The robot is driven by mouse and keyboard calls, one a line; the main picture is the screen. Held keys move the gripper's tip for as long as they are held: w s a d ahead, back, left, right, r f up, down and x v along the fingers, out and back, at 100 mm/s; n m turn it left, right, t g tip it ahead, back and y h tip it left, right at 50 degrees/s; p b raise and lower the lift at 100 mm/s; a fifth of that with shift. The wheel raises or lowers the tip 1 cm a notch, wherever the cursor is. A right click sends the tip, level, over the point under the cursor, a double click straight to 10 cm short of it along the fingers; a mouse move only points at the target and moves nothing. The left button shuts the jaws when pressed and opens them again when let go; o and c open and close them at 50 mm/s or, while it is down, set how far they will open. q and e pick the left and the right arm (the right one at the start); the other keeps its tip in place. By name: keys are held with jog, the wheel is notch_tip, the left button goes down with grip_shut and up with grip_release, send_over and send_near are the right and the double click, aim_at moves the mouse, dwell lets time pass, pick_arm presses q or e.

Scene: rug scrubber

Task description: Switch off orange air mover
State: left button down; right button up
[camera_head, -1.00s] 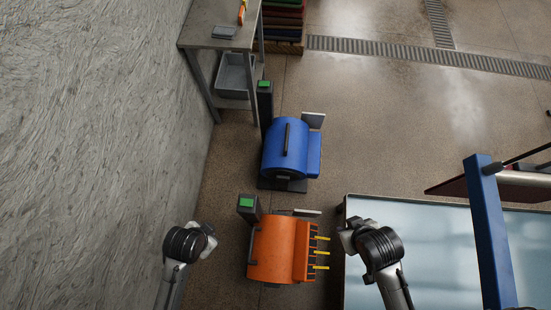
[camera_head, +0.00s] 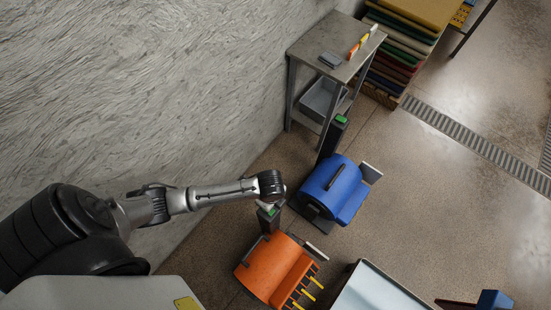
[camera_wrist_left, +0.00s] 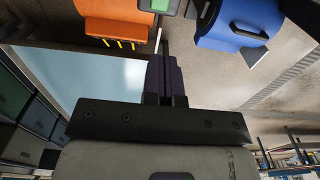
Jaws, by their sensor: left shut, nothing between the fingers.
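The orange air mover (camera_head: 268,268) stands on the floor at the lower middle of the head view, and at the top left of the left wrist view (camera_wrist_left: 112,18). A dark post with a green-topped switch box (camera_head: 272,212) rises at its back. The green face (camera_wrist_left: 160,5) also shows at the top edge of the wrist view. My left arm reaches in from the left, its wrist partly hiding the box. My left gripper (camera_wrist_left: 165,58) is shut and empty, its fingers pointing toward the post. I cannot tell whether they touch it. My right gripper is out of view.
A blue air mover (camera_head: 335,190) with its own green-topped post (camera_head: 341,119) stands just behind. A grey table (camera_head: 335,45) is against the rough wall. A pale-topped table (camera_head: 375,290) is right of the orange air mover. Open floor lies further right.

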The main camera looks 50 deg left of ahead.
aim_at(272, 212)
pick_arm(q)
jog(key=shift+f, duration=0.15)
notch_tip(272, 212, down, 14)
jog(key=b, duration=0.3)
jog(key=shift+r, duration=0.2)
dwell(0.5)
